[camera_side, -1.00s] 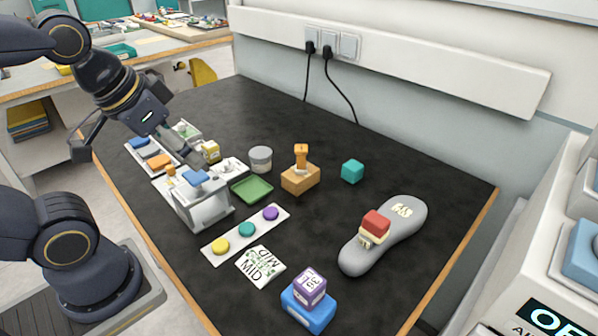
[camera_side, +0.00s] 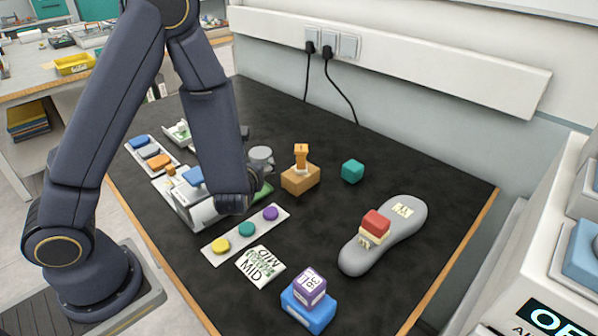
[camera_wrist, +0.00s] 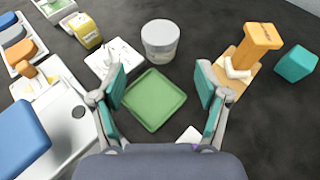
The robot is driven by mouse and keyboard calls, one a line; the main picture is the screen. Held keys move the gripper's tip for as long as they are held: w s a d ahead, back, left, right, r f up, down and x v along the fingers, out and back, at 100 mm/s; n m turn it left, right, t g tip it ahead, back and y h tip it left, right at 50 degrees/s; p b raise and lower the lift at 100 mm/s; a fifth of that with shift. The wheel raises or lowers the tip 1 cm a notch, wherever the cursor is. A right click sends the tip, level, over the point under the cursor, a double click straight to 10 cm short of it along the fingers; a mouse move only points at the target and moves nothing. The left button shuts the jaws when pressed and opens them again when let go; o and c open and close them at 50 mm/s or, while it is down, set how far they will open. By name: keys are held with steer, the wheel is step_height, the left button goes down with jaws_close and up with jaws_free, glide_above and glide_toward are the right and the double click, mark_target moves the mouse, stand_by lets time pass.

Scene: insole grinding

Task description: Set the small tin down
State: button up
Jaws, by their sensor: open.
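The small tin (camera_side: 261,158), a short grey cylinder, stands upright on the black table, partly behind my arm in the side view. In the wrist view the tin (camera_wrist: 160,41) shows whole, with a pale lid, just past the far edge of the empty green tray (camera_wrist: 153,99). My gripper (camera_wrist: 160,88) is open and empty, its teal-padded fingers spread on either side of the tray in the wrist view. The tin is beyond the fingertips, apart from them. In the side view my arm hides the fingers and most of the tray.
An orange stamp on a wooden block (camera_side: 300,176) and a teal cube (camera_side: 352,171) stand right of the tin. A white machine with a blue top (camera_wrist: 20,138) is close on the left. A strip with coloured discs (camera_side: 246,235) lies in front.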

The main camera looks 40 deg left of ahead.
mark_target(262, 153)
steer(key=shift+f, duration=0.5)
steer(key=x, duration=1.6)
steer(key=shift+w+a+f, duration=0.1)
steer(key=shift+w, duration=0.05)
steer(key=shift+c, duration=0.2)
steer(key=c, duration=1.1)
